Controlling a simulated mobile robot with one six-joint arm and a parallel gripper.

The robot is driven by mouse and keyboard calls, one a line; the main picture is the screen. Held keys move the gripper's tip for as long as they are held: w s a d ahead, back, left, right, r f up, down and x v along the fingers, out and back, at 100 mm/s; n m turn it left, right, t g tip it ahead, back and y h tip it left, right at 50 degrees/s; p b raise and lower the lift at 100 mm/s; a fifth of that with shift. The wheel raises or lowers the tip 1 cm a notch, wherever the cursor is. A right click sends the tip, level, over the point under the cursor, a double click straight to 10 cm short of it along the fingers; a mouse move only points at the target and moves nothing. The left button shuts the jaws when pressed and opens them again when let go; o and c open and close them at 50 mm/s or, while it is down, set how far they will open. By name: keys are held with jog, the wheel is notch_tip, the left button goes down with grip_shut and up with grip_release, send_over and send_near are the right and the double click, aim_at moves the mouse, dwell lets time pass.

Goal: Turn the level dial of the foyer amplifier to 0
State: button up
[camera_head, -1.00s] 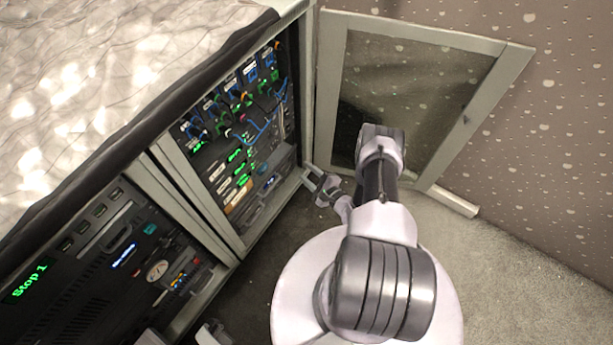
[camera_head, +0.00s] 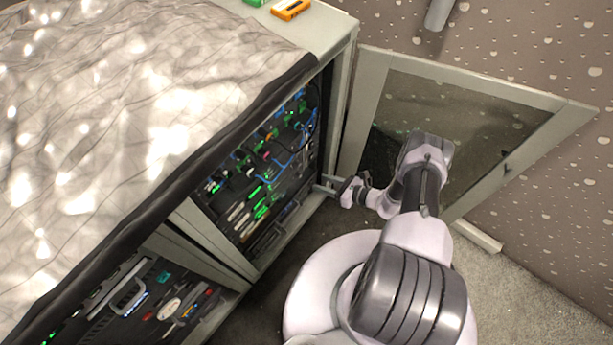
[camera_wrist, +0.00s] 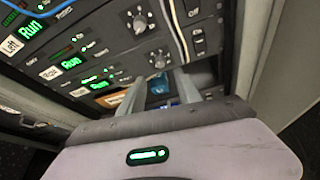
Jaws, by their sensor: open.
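The equipment rack (camera_head: 262,175) stands in the open cabinet on the left. The lettering is too small to tell which is the foyer amplifier. My gripper (camera_wrist: 160,86) is open, its two pale fingers pointing at the rack just below the lower dial, with nothing held. In the head view my gripper (camera_head: 326,184) is at the rack's right edge; the dials are too small to make out there.
Rocker switches (camera_wrist: 197,38) sit right of the dials. A blue-lit display (camera_wrist: 158,83) shows between my fingers. The cabinet's glass door (camera_head: 450,120) stands open behind my arm. An orange object (camera_head: 291,9) lies on the cabinet top. A second bay (camera_head: 150,305) is at lower left.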

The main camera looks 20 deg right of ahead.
aim_at(300, 176)
jog(key=b+x, duration=0.2)
jog(key=x, duration=0.6)
jog(key=shift+f, duration=0.1)
jog(key=shift+w+a, duration=0.3)
jog(key=shift+c, duration=0.4)
grip_shut()
